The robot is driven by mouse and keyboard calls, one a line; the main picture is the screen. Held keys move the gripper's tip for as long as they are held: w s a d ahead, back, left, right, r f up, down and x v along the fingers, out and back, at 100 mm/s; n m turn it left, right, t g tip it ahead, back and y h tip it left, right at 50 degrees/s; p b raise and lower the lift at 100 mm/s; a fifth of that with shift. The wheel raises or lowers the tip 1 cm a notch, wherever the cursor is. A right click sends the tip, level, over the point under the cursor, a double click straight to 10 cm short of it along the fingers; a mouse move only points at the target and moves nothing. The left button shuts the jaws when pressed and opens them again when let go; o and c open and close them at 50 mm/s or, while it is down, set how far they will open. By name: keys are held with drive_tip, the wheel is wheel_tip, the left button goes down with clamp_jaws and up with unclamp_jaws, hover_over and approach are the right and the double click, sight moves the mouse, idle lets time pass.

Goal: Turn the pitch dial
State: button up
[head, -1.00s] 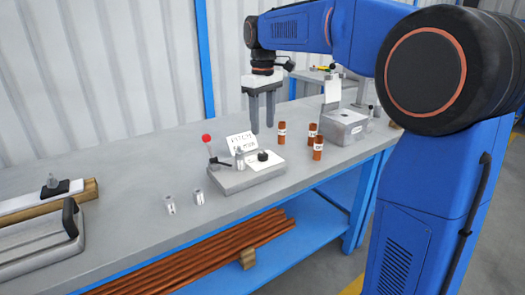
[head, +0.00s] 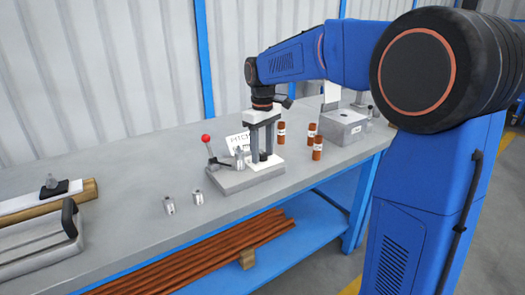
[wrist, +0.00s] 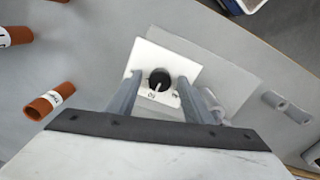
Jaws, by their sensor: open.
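The pitch dial (wrist: 159,80) is a round black knob with a white pointer line, on a white plate (wrist: 190,67) with markings. In the head view the dial (head: 264,156) is partly hidden, low between my gripper's fingers. The plate sits on a grey block (head: 226,184) on the bench. My gripper (head: 262,158) points down over the dial with its fingers apart. In the wrist view the two fingers (wrist: 160,92) stand to the left and right of the dial. I cannot tell whether either finger touches it.
A red-tipped lever (head: 206,139) and a small metal cylinder (head: 239,158) stand on the block, near a white sign (head: 237,142). Several orange bottles (head: 317,148) stand to the right. Two small metal pieces (head: 169,205) stand in front on the left.

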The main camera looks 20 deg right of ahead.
drive_tip(key=c, duration=1.1)
drive_tip(key=shift+o, duration=0.2)
drive_tip(key=shift+m, duration=0.3)
drive_tip(key=m, duration=1.1)
drive_tip(key=o, duration=1.1)
drive_tip(key=shift+c, duration=0.2)
